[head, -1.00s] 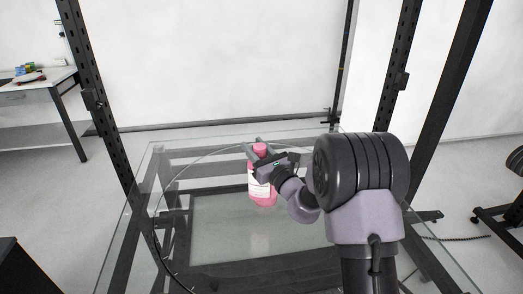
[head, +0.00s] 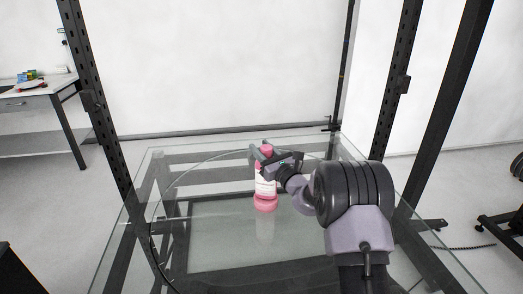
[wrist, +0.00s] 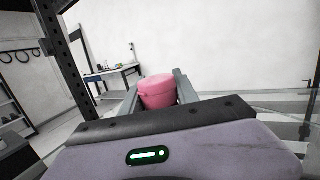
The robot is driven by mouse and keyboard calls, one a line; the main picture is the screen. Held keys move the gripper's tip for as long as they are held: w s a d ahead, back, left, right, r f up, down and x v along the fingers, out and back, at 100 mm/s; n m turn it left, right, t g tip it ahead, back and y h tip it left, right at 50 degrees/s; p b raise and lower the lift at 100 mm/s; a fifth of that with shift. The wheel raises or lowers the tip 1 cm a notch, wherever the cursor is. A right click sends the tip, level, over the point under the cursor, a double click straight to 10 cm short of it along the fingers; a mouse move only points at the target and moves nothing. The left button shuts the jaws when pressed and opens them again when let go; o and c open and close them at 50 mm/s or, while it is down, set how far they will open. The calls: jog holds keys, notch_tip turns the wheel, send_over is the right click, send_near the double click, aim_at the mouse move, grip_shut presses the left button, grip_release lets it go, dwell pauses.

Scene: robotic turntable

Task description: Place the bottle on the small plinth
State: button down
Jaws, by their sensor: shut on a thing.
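A pink bottle (head: 265,203) with a white label is upright near the middle of the head view, over the glass top. My gripper (head: 262,153) is shut on the bottle near its top, reaching in from the right. In the wrist view the bottle's pink top (wrist: 157,92) sits between the two grey fingers. A faint reflection shows below the bottle; I cannot tell whether its base touches anything. I cannot make out a small plinth apart from the glass.
The glass top (head: 215,245) lies on a dark frame and has a large circular outline. Dark perforated posts (head: 93,100) rise at its left and right. A desk (head: 40,88) stands far left. The glass left of the bottle is clear.

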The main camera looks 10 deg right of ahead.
jog(key=c, duration=0.9)
grip_release()
jog(key=shift+f, duration=0.1)
